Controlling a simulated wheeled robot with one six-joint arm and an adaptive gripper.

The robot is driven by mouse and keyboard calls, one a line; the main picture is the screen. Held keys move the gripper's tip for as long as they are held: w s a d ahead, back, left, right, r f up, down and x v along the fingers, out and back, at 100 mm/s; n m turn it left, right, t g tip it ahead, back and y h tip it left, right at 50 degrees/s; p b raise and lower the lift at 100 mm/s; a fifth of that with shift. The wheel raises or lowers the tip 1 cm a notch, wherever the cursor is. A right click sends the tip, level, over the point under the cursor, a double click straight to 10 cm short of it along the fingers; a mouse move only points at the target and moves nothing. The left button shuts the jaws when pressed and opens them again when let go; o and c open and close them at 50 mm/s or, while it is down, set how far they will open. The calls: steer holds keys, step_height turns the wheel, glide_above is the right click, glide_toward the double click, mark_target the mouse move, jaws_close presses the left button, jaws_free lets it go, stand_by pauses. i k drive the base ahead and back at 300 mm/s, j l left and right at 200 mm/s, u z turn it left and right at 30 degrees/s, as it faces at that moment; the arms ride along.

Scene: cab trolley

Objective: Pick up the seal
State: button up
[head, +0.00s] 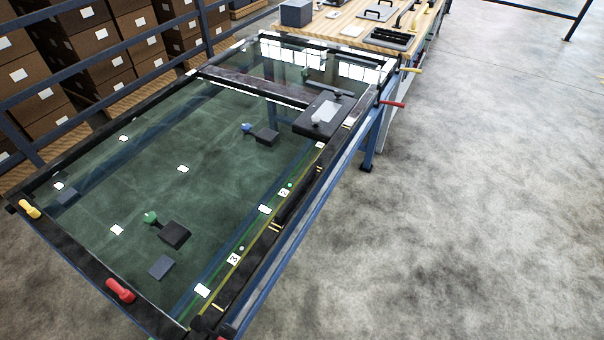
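No thing in the head view is plainly recognisable as the seal. A black strip (296,183) lies along the right edge of the glass-topped trolley (215,125), between yellow marks; I cannot tell whether it is the seal. Black looped parts (377,13) lie on the wooden bench (345,27) at the back, too small to identify. My gripper is not in view.
Dark blocks with a green knob (150,217) and a blue knob (246,127) show on the trolley. A black tray (323,115) sits at its far right. Red (120,290) and yellow (29,209) handles stick out at left. Boxes stand behind railings; the right floor is clear.

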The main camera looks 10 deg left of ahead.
mark_target(404, 38)
steer(key=i+l+u, duration=0.1)
steer(key=i+l, duration=0.3)
steer(key=i, duration=0.35)
steer(key=i+l, duration=0.45)
steer(key=i, duration=0.25)
steer(key=i+l+u, duration=0.15)
steer(key=i+l, duration=0.3)
steer(key=i, duration=0.3)
steer(key=i+l+u, duration=0.1)
steer(key=i+l, duration=0.45)
steer(key=i, duration=0.15)
